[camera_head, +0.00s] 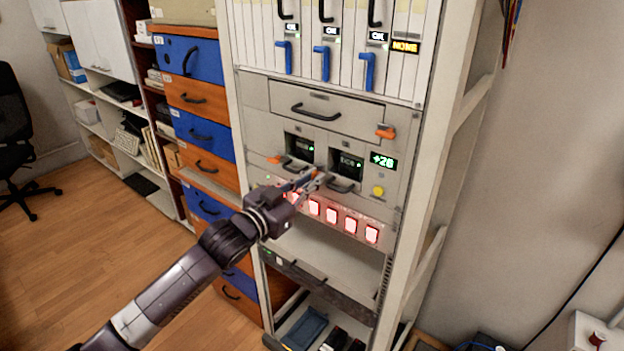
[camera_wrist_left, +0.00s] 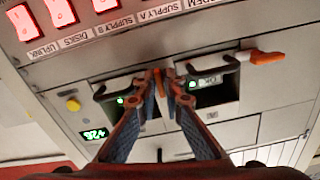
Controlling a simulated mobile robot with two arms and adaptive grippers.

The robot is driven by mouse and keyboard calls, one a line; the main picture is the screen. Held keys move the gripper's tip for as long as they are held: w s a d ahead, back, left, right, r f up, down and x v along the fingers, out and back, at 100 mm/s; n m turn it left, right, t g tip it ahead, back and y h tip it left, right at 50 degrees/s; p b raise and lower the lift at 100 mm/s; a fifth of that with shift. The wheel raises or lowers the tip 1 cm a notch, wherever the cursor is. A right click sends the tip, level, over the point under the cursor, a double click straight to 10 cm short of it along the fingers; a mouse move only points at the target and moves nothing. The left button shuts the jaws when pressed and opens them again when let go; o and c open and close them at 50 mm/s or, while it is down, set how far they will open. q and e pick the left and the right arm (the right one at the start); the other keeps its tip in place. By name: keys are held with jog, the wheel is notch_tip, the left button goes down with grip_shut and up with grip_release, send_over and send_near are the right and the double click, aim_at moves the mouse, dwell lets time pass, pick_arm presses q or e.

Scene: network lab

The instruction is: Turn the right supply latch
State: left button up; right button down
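The rack has two supply modules side by side, each with a dark bay, a black handle and an orange latch. My left gripper (camera_head: 321,178) is in front of the right supply (camera_head: 346,164). In the left wrist view, where the rack appears upside down, the left gripper (camera_wrist_left: 160,80) has its fingers close together on either side of the right supply latch (camera_wrist_left: 157,86). That latch lies lengthwise between the fingers, which look closed on it and partly hide it. The left supply's latch (camera_head: 274,159) points sideways; it also shows in the wrist view (camera_wrist_left: 267,57). My right gripper is not in view.
A lit row of red switches (camera_head: 332,215) runs just below the supplies. A green "+28" display (camera_head: 383,161) and a yellow button (camera_head: 378,191) are to the right. A drawer (camera_head: 325,108) with an orange latch (camera_head: 386,132) is above.

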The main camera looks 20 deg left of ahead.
pick_arm(q)
jog(key=shift+m, duration=0.3)
grip_shut()
jog(key=shift+m+p, duration=1.6)
jog(key=shift+m, duration=7)
